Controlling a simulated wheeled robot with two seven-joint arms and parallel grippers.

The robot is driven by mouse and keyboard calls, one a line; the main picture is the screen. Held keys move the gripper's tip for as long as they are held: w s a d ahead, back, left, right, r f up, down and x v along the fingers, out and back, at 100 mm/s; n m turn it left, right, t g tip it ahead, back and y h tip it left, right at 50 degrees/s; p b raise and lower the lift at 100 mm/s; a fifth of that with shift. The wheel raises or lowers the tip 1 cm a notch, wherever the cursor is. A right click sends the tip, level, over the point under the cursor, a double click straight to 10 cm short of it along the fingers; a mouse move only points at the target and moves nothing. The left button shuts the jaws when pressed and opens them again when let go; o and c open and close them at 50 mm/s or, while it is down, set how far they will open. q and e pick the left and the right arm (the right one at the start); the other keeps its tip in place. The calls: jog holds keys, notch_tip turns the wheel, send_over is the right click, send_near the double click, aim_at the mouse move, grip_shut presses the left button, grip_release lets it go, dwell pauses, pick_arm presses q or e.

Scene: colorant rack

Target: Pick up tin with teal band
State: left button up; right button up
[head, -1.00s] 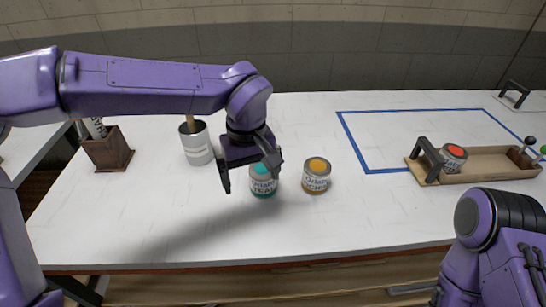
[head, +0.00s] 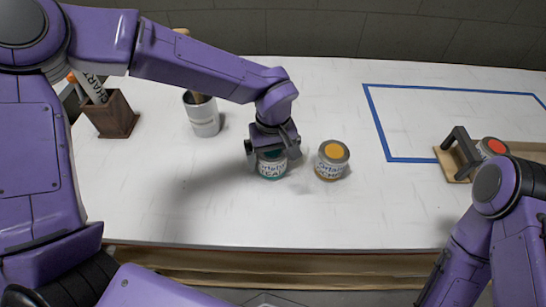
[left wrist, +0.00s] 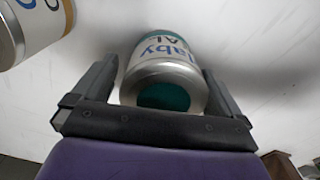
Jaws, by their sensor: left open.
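The tin with the teal band (head: 272,168) stands on the white table, its top partly hidden under my left gripper. My left gripper (head: 272,155) is open, pointing down, with its fingers on either side of the tin. In the left wrist view the teal tin (left wrist: 163,75) lies between the two open fingers (left wrist: 160,92), with a gap showing on both sides. Its teal top faces the palm. My right arm shows at the lower right, but its gripper is outside the head view.
An ochre-topped tin (head: 332,160) stands just right of the teal tin; it also shows in the left wrist view (left wrist: 35,28). A grey can (head: 202,115) and a brown holder (head: 112,117) stand left. A wooden tray (head: 528,150) with a red-topped tin (head: 491,148) is right. Blue tape marks a clear area.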

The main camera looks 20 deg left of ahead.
pick_arm(q)
jog(key=shift+s+f, duration=0.15)
jog(key=shift+s, duration=0.1)
jog(key=shift+w, duration=0.1)
jog(key=c, duration=1.1)
